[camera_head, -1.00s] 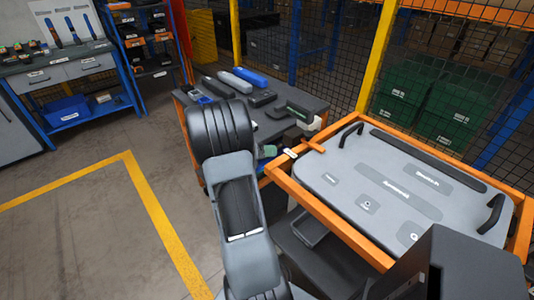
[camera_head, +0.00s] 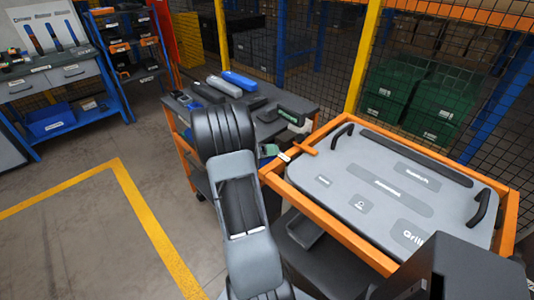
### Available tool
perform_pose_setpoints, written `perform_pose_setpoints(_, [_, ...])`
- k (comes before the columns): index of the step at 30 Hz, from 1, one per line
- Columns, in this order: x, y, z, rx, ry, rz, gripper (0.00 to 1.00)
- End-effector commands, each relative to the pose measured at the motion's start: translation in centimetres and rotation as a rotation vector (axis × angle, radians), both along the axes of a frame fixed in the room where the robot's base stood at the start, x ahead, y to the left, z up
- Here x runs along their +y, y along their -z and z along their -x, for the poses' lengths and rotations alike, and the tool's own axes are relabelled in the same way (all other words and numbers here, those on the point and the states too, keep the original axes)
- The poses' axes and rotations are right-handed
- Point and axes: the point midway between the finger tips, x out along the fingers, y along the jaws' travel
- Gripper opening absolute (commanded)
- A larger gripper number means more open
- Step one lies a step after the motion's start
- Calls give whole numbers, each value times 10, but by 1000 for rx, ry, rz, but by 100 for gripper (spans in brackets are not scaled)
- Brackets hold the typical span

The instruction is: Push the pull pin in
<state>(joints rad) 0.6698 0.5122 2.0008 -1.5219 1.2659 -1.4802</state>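A grey door panel (camera_head: 345,170) with dark handles and printed labels lies in an orange frame (camera_head: 335,228) at the right. A short orange bar (camera_head: 305,146) crosses the frame's far left corner, with a small pale tag (camera_head: 284,157) beside it. It may be the pull pin, but it is too small to tell for sure or to judge how far in it sits. My arm rises through the middle of the view, just left of the frame. Its far end and my gripper are hidden behind the arm links.
A dark-topped cart (camera_head: 310,100) with a blue case (camera_head: 239,81) and other items stands behind my arm. A mesh fence with a yellow post (camera_head: 363,57) is behind it. A workbench (camera_head: 45,80) is far left. The floor (camera_head: 70,245) at left is clear.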

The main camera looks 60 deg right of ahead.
Motion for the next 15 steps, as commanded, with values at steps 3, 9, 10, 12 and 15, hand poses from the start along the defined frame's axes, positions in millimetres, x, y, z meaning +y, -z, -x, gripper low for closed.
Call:
perform_pose_setpoints(3, [1,0,0,0,0,0,64])
perform_pose_setpoints(9, [2,0,-1,1,0,0,64])
perform_pose_setpoints(10, [3,-1,-2,0,-2,0,64])
perform_pose_setpoints(12, [8,-3,-6,0,-3,0,64])
perform_pose_setpoints(15, [21,-7,-13,-1,-5,1,64])
